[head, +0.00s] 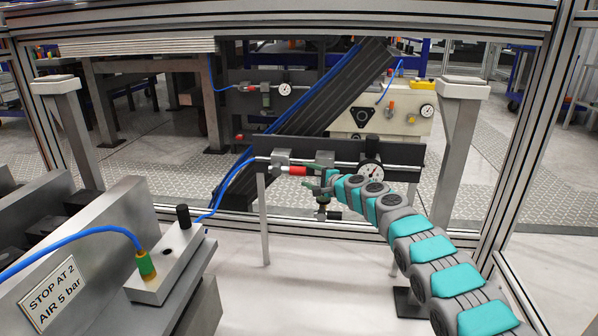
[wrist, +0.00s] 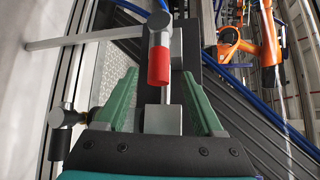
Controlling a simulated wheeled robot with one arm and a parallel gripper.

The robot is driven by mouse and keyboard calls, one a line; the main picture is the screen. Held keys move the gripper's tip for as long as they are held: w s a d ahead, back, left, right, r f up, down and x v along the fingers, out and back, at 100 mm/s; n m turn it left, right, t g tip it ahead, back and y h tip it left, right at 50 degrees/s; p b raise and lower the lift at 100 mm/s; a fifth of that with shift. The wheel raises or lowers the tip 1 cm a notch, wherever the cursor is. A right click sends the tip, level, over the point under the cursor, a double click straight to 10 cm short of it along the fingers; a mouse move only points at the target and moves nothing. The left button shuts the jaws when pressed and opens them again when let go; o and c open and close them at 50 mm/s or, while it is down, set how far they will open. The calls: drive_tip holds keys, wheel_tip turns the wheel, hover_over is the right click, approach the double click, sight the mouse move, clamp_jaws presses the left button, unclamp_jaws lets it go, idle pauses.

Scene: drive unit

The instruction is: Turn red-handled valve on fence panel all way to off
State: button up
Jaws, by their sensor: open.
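The red valve handle (head: 293,170) juts right from its grey valve body (head: 281,157) at the left of the dark fence panel (head: 405,155). In the wrist view the red handle (wrist: 159,66) hangs from a grey metal fitting, its red end pointing toward my gripper. My gripper (head: 318,186) is open and empty, just right of the handle in the head view. In the wrist view my gripper's green fingers (wrist: 160,82) lie to either side of the handle's line, with clear gaps. I cannot tell how deep the handle sits between the tips.
A round gauge (head: 371,172) is on the panel beside my arm. A black-capped fitting (head: 327,214) hangs below the panel. A blue hose (head: 222,192) runs at the left. A sign (head: 53,290) reads "STOP AT 2 AIR 5 bar". Metal frame posts stand on both sides.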

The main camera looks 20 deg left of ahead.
sight(299, 173)
drive_tip(key=shift+x, duration=0.95)
drive_tip(key=shift+w+a+p, duration=0.15)
drive_tip(key=shift+a+p, duration=0.25)
drive_tip(key=shift+a, duration=0.1)
drive_tip(key=shift+x, duration=0.8)
drive_tip(key=shift+p+x, duration=0.75)
drive_tip(key=shift+x, duration=0.15)
drive_tip(key=shift+w+a+f, duration=0.2)
drive_tip(key=shift+w+f, duration=0.05)
drive_tip(key=shift+f, duration=0.05)
drive_tip(key=shift+c, duration=0.2)
clamp_jaws()
